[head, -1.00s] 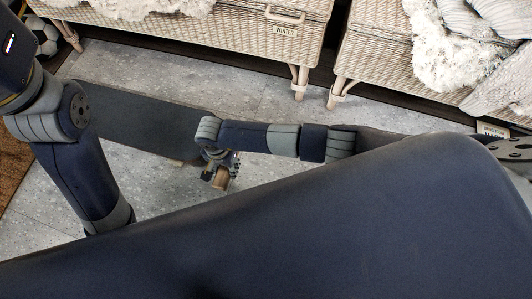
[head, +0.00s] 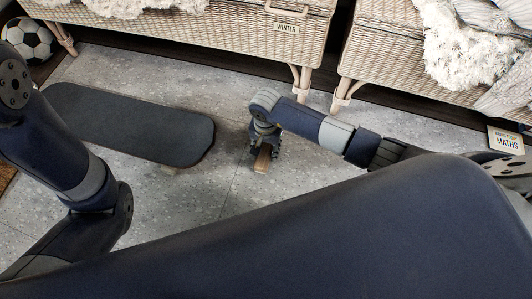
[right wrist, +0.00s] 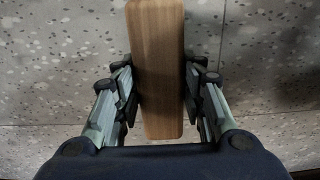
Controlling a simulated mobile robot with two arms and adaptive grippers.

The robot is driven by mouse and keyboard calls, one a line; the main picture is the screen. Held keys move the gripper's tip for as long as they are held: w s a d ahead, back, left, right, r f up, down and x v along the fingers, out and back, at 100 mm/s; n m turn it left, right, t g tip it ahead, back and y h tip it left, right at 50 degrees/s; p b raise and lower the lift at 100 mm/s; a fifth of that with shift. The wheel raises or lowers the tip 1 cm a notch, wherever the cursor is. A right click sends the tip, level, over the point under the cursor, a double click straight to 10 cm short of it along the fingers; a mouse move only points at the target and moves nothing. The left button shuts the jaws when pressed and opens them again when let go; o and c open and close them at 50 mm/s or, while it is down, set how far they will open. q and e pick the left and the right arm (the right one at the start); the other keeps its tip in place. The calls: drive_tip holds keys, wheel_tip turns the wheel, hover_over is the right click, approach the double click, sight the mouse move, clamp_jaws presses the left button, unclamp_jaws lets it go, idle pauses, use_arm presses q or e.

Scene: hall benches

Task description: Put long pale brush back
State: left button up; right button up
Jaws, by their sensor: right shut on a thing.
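My right gripper (head: 264,150) is shut on a long pale wooden brush (head: 263,162), over the grey floor to the right of a dark board. In the right wrist view the brush (right wrist: 157,45) shows as a smooth, light brown block with rounded corners. It runs lengthwise between the two fingers of the gripper (right wrist: 158,88), which press its sides. Its bristles are not visible from here. My left arm comes in at the left of the head view, but its gripper is out of sight.
A dark, flat, skateboard-like board (head: 135,125) lies on the floor at the left. Wicker benches (head: 220,40) with white fleeces line the back, one labelled WINTER. A football (head: 28,40) is at the far left; a MATHS book (head: 507,140) is at the right. Speckled floor between is clear.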

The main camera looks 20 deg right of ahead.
drive_tip(key=shift+f+b, duration=0.5)
drive_tip(key=shift+f, duration=0.7)
drive_tip(key=shift+b, duration=0.3)
drive_tip(key=shift+f, duration=0.2)
drive_tip(key=o, duration=1)
drive_tip(key=shift+c, duration=0.2)
